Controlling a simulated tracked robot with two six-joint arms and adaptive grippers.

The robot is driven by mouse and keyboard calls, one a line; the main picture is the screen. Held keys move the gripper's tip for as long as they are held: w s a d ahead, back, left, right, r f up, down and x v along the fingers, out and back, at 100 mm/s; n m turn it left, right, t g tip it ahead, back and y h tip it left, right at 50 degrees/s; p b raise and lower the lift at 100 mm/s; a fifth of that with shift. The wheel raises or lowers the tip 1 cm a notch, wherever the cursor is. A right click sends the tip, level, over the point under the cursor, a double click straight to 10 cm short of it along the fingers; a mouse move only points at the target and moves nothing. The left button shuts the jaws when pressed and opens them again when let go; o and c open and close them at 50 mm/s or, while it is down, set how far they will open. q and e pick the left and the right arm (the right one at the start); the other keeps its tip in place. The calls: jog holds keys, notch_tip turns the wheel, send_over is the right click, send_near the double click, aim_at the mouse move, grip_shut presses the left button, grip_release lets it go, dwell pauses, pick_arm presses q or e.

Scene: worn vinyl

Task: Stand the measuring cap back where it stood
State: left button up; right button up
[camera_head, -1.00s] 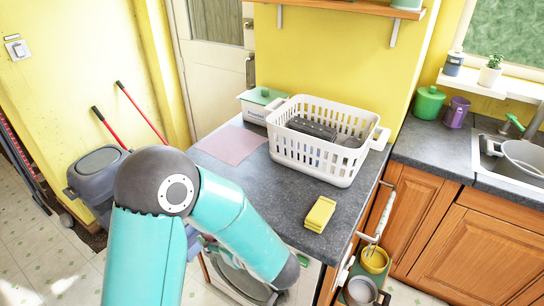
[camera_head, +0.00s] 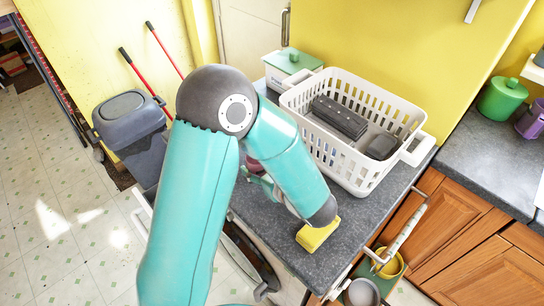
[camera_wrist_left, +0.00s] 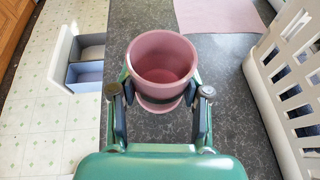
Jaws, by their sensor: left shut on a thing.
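The measuring cap is a dusky pink, round, hollow cup (camera_wrist_left: 165,62), seen from above in the left wrist view. My left gripper (camera_wrist_left: 160,105) is shut on it, one finger on each side. The cap is over the dark grey worktop (camera_wrist_left: 145,150); I cannot tell whether its base touches. In the head view a small pink part of the cap (camera_head: 252,165) shows behind my arm, with the gripper (camera_head: 262,182) mostly hidden. A pink mat (camera_wrist_left: 228,12) lies ahead on the worktop. My right gripper is in neither view.
A white basket (camera_head: 345,165) holding dark items stands right of the cap; its wall (camera_wrist_left: 285,95) is close in the wrist view. A yellow sponge (camera_head: 318,236) lies near the worktop's front. An open drawer (camera_wrist_left: 85,55) juts out left of the worktop edge. A green-lidded box (camera_head: 290,65) is behind.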

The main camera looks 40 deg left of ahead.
aim_at(260, 189)
pick_arm(q)
jog(key=shift+w, duration=0.15)
jog(key=shift+d+r, duration=0.1)
notch_tip(260, 189, down, 6)
jog(key=b, duration=0.5)
jog(key=shift+b, duration=0.4)
jog(key=shift+r, duration=0.1)
dwell(0.9)
jog(key=shift+f+b, duration=0.65)
jog(key=shift+b, duration=0.15)
dwell(0.7)
